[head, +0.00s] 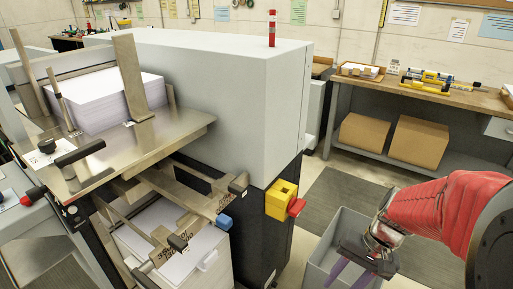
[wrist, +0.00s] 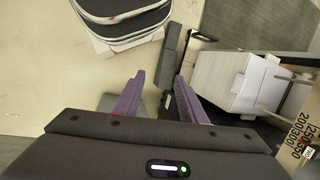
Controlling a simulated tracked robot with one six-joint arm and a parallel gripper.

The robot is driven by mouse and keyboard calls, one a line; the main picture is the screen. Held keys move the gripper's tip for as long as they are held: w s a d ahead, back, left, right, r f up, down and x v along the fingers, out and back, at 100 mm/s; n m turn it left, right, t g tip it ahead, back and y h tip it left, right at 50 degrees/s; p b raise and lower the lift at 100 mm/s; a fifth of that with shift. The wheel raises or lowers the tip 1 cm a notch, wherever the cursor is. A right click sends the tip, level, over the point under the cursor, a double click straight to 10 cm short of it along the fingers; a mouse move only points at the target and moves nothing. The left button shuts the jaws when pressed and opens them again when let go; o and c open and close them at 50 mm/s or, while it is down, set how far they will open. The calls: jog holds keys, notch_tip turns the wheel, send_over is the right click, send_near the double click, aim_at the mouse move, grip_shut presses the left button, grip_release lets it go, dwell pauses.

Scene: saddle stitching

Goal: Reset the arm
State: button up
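My gripper (head: 343,280) hangs at the lower right in the head view, at the end of my red-sleeved arm, in front of a grey bin. Its purple fingers point downward there. In the wrist view my gripper (wrist: 160,76) shows two purple fingers apart with nothing held between them. Dark machine parts and pale floor lie beyond the fingers, and I see no contact with them. The fingertips are partly cut off by the bottom edge in the head view.
The large grey stitching machine (head: 215,85) fills the left and middle. A yellow bracket with a red knob (head: 282,200) juts from its corner. The grey bin (head: 338,229) stands on the floor near my gripper. A workbench (head: 440,92) with cardboard boxes (head: 417,142) stands behind.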

jog(key=s+a+r+n+t+h, duration=0.1)
jog(key=s+a+r+n+t, duration=0.1)
jog(key=r, duration=0.6)
jog(key=s+a+r+n+t+h, duration=0.2)
jog(key=s+a+r+n+t, duration=0.1)
jog(key=r, duration=0.4)
jog(key=shift+s+a+r+t+h, duration=0.2)
jog(key=shift+s+r+t+h, duration=0.15)
jog(key=shift+t, duration=0.25)
